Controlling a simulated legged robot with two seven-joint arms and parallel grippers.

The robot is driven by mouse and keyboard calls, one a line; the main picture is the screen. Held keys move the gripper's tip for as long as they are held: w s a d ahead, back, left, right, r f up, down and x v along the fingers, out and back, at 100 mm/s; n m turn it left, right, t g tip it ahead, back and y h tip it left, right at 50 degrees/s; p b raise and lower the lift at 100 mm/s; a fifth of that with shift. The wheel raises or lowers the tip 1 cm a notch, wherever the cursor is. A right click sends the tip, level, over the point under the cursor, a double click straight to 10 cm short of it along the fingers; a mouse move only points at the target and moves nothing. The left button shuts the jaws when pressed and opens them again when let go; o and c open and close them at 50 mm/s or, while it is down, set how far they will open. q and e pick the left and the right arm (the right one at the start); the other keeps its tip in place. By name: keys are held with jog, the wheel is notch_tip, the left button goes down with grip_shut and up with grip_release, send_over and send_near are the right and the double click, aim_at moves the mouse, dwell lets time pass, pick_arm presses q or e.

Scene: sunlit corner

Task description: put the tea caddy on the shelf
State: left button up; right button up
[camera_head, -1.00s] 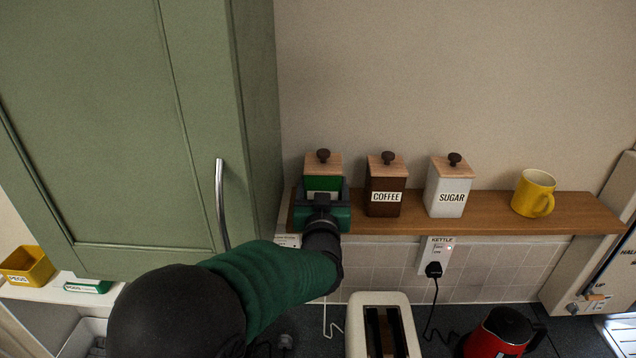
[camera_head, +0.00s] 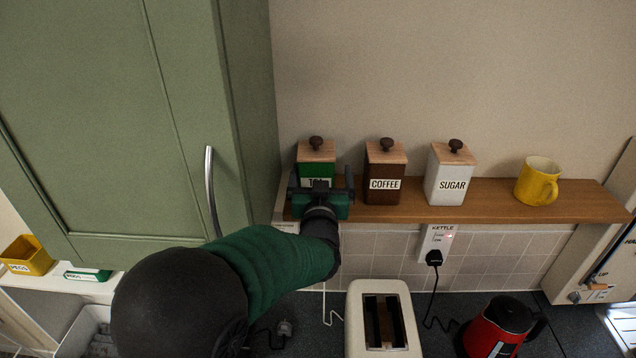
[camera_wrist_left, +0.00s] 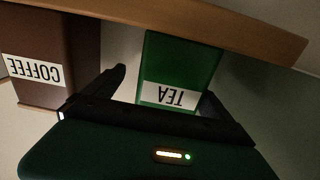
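The tea caddy (camera_head: 317,160) is a green box with a wooden lid and dark knob. It stands upright at the left end of the wooden shelf (camera_head: 480,208), beside the coffee caddy. My left gripper (camera_head: 321,181) is in front of it, fingers spread wider than the caddy, and covers its lower front. In the left wrist view the tea caddy (camera_wrist_left: 180,65) appears upside down against the shelf (camera_wrist_left: 200,25), with a visible gap to the left-hand finger. Contact at the other finger is unclear. My right gripper is not in view.
The brown coffee caddy (camera_head: 384,172), white sugar caddy (camera_head: 449,174) and yellow mug (camera_head: 538,182) share the shelf. A green cupboard (camera_head: 110,120) stands close on the left. Below are a cream toaster (camera_head: 382,318) and red kettle (camera_head: 500,328). The shelf is bare between sugar caddy and mug.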

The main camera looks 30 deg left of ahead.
pick_arm(q)
jog(key=v, duration=0.1)
jog(key=b+v, duration=0.1)
jog(key=v, duration=0.1)
jog(key=shift+s+d+f, duration=0.15)
jog(key=shift+s+f, duration=0.05)
jog(key=shift+s, duration=0.1)
jog(key=s+d+b, duration=0.2)
jog(key=s, duration=0.5)
jog(key=d+f+m+g+h, duration=0.45)
jog(key=d+f+h, duration=0.55)
jog(key=f, duration=0.7)
jog(key=s+f+m+g, duration=0.1)
jog(key=s+f+g, duration=0.7)
jog(key=s+f, duration=0.3)
jog(key=s+d, duration=0.1)
jog(key=s, duration=0.2)
jog(key=shift+f+m, duration=0.35)
jog(key=shift+f, duration=0.05)
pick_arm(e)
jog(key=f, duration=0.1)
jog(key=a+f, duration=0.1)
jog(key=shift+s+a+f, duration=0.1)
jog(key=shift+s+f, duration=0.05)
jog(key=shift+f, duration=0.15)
pick_arm(q)
jog(key=shift+d, duration=0.35)
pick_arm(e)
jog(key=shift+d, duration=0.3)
